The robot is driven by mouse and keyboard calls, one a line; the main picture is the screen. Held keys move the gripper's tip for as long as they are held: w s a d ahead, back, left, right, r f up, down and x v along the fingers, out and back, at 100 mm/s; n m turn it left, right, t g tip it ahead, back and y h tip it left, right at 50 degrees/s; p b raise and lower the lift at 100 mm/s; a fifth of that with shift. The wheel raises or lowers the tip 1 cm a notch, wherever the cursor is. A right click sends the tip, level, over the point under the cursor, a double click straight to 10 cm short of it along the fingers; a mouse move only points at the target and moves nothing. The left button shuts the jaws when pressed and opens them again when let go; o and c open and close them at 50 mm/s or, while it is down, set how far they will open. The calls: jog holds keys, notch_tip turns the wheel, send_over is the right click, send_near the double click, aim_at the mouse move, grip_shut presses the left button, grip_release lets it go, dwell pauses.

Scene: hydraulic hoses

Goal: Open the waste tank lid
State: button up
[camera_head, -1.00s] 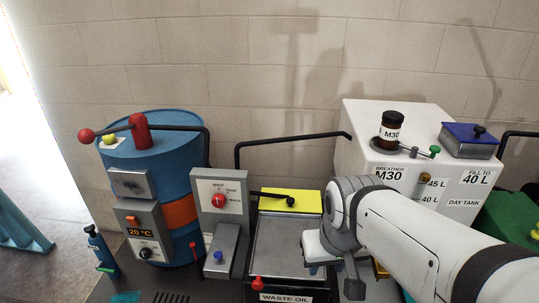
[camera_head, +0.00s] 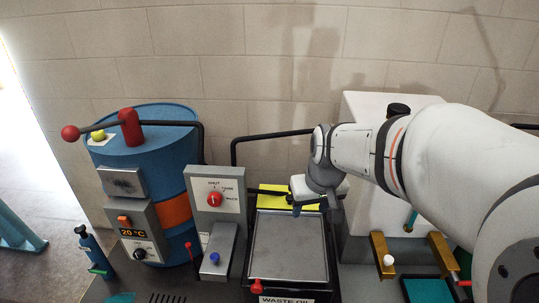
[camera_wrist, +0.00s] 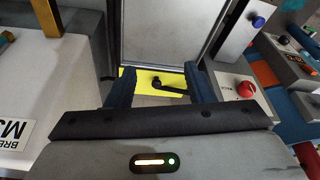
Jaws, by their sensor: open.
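The waste oil tank stands in the middle, with a flat grey lid (camera_head: 288,250) lying level in a dark frame. A red knob (camera_head: 257,286) sits at the lid's front edge, above the WASTE OIL label (camera_head: 285,299). Behind the lid is a yellow panel (camera_head: 270,205). In the wrist view, a black lever (camera_wrist: 172,90) lies over the yellow panel (camera_wrist: 140,86), seen between my fingers. My gripper (camera_wrist: 161,85) is open and empty, above the back of the tank. In the head view my gripper (camera_head: 318,207) partly hides the yellow panel; contact with the lever cannot be told.
A blue drum (camera_head: 150,150) with a red-knobbed arm and a grey control box (camera_head: 216,196) with a red dial stand left. A white tank (camera_head: 365,112) stands right, partly behind my arm. Black pipework (camera_head: 270,136) runs behind the waste tank.

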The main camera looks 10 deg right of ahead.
jog(key=w+f+n+t+b, duration=0.1)
jog(key=w+f, duration=0.3)
jog(key=w, duration=0.5)
jog(key=w+f+b, duration=0.1)
jog(key=w+f, duration=0.3)
jog(key=w, duration=0.5)
jog(key=shift+y, duration=0.3)
jog(key=x, duration=0.8)
jog(key=shift+d, duration=0.4)
jog(key=shift+c, duration=0.3)
grip_shut()
